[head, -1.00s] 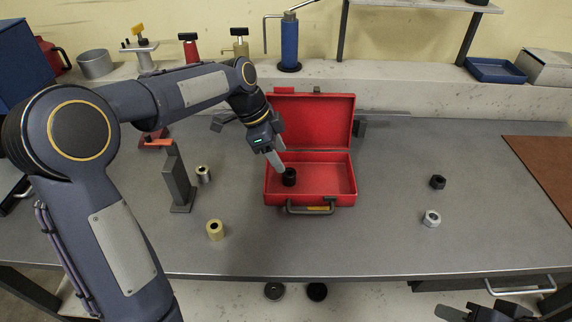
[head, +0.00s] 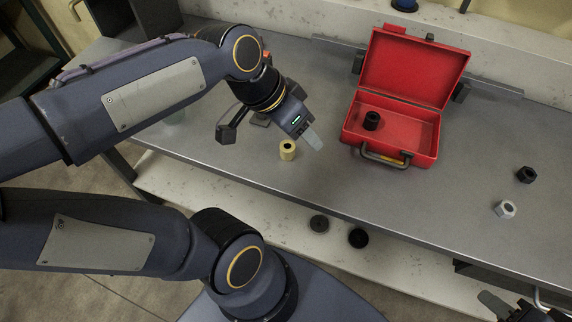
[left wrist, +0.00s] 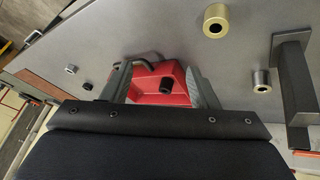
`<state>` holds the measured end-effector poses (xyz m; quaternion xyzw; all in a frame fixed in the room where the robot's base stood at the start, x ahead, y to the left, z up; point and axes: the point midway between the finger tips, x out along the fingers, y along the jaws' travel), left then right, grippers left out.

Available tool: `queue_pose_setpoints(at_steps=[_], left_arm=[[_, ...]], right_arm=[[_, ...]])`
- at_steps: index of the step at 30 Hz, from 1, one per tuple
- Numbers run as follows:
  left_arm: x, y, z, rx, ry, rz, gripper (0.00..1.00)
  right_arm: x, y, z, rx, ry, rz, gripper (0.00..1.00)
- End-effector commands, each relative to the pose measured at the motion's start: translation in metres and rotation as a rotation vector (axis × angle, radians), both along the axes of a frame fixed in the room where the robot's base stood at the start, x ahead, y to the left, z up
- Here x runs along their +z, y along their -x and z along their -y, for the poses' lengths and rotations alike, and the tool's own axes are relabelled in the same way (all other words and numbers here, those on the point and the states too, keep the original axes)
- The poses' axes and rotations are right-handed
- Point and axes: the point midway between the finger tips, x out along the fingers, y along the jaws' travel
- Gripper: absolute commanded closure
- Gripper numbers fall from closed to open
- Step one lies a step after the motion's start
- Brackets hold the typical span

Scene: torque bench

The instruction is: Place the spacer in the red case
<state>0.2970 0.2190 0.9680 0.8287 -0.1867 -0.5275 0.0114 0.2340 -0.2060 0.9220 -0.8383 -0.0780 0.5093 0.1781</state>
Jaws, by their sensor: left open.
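The red case (head: 403,132) lies open on the bench, its lid tilted up at the back. A short black cylinder that looks like a spacer (head: 372,120) stands inside at the left of its tray; it also shows in the left wrist view (left wrist: 167,84). My left gripper (head: 312,140) is left of the case, apart from it, above the bench near the front edge. In the left wrist view its fingers (left wrist: 160,88) are spread with nothing held between them. My right gripper (head: 515,306) is cut off at the bottom right; its jaw state is unclear.
A yellowish ring (head: 288,150) stands just left of my left gripper. A silver cylinder (left wrist: 261,80) and a grey post (left wrist: 297,85) show in the left wrist view. A black nut (head: 526,175) and a silver nut (head: 505,209) lie right of the case, with clear bench between.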

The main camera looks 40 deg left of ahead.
Motion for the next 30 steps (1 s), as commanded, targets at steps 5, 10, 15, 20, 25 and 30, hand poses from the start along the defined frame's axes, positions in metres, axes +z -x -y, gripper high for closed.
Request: queue_pose_setpoints(at_steps=[5,10,15,20,25,30], left_arm=[[-0.032,0.050,0.009,0.270,0.121,-0.013,0.46],[-0.045,0.063,0.013,0.362,0.169,-0.022,0.46],[-0.046,0.064,0.013,0.366,0.171,-0.025,0.46],[-0.040,0.063,0.013,0.364,0.170,-0.025,0.46],[-0.004,0.063,0.013,0.364,0.170,-0.025,0.46],[0.029,0.063,0.013,0.363,0.170,-0.025,0.46]], right_arm=[[0.000,0.000,0.000,0.000,0.000,0.000,0.64],[0.000,0.000,0.000,0.000,0.000,0.000,0.64],[0.000,0.000,0.000,0.000,0.000,0.000,0.64],[0.005,0.000,0.000,0.000,0.000,0.000,0.64],[0.041,0.000,0.000,0.000,0.000,0.000,0.64],[0.074,0.000,0.000,0.000,0.000,0.001,0.64]])
